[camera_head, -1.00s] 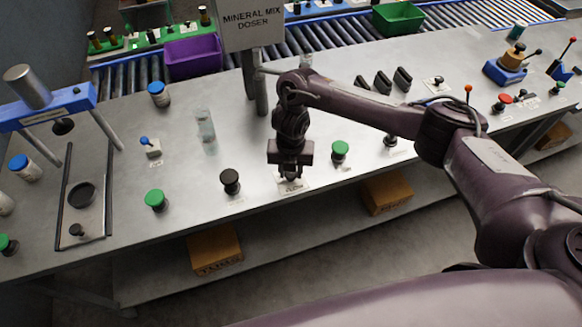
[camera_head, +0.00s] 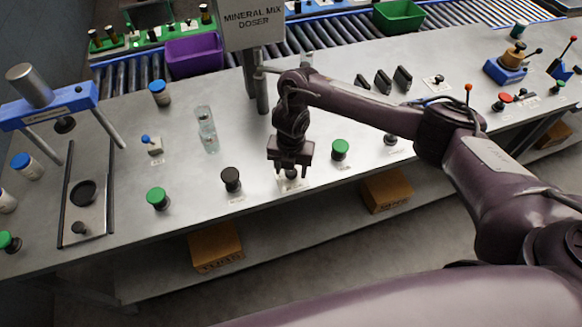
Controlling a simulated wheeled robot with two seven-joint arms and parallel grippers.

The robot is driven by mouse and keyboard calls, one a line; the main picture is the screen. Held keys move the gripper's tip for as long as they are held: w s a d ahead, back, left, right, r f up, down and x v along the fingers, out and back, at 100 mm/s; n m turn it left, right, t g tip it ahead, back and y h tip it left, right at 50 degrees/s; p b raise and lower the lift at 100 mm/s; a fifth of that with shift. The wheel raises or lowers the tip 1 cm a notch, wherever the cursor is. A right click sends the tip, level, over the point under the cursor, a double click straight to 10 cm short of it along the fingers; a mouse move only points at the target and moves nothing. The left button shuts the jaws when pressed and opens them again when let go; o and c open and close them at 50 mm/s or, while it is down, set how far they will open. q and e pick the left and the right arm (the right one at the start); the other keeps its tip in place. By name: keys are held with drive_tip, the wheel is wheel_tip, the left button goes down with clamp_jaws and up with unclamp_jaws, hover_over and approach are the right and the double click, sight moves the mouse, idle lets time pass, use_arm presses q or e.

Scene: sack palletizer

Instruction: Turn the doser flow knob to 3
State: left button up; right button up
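The doser flow knob (camera_head: 291,174) is a small dark knob on a white label plate (camera_head: 288,186) near the front edge of the steel bench, below the "MINERAL MIX DOSER" sign (camera_head: 252,20). My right gripper (camera_head: 291,172) points down right at the knob. Its two fingers show apart, one on each side of the knob in this view. The gripper partly hides the knob, and I cannot tell whether the fingers touch it. The knob's setting is too small to read. My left gripper is not in view.
A black knob (camera_head: 231,180) stands left of the flow knob and a green button (camera_head: 340,149) stands to its right. Another green button (camera_head: 157,198) is farther left. The sign's post (camera_head: 262,92) rises close behind my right wrist.

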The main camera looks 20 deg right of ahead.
sight(291, 173)
wheel_tip(291, 173, up, 8)
drive_tip(key=shift+f+p, duration=0.1)
drive_tip(key=shift+p, duration=0.7)
